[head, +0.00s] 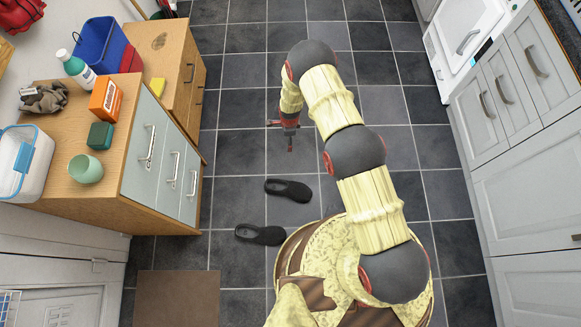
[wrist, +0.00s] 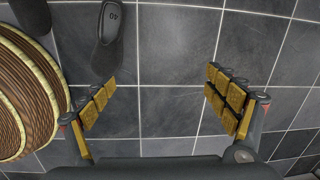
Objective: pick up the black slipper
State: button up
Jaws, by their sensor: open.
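Two black slippers lie on the grey tiled floor. The nearer slipper (head: 288,189) is just below my gripper in the head view; the other slipper (head: 260,234) lies further down, close to my base. In the wrist view the nearer slipper (wrist: 108,42) is at the top, beyond the left finger, with a number on its insole. The other slipper (wrist: 31,15) is cut off at the top left corner. My gripper (wrist: 163,98) is open, with only bare tiles between its fingers. In the head view my gripper (head: 289,143) hangs above the floor, apart from both slippers.
A wooden cabinet (head: 160,160) with boxes and bottles on top stands at the left. A brown mat (head: 177,298) lies at the bottom left. White kitchen units (head: 525,190) line the right.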

aim_at(291, 186)
jog(key=s+f+m, duration=0.1)
jog(key=s+f, duration=0.4)
jog(key=f, duration=0.3)
jog(key=s+d+f+m+b, duration=0.1)
jog(key=s+f, duration=0.4)
jog(key=f, duration=0.3)
jog(key=s+d+f+m, duration=0.1)
jog(key=s+f, duration=0.4)
jog(key=f, duration=0.4)
jog(key=shift+m+g, duration=0.3)
jog(key=shift+g, duration=0.1)
notch_tip(291, 186, down, 6)
jog(key=b, duration=0.3)
jog(key=shift+a+b, duration=0.15)
jog(key=shift+b, duration=0.15)
jog(key=shift+w, duration=0.1)
jog(key=c, duration=1.4)
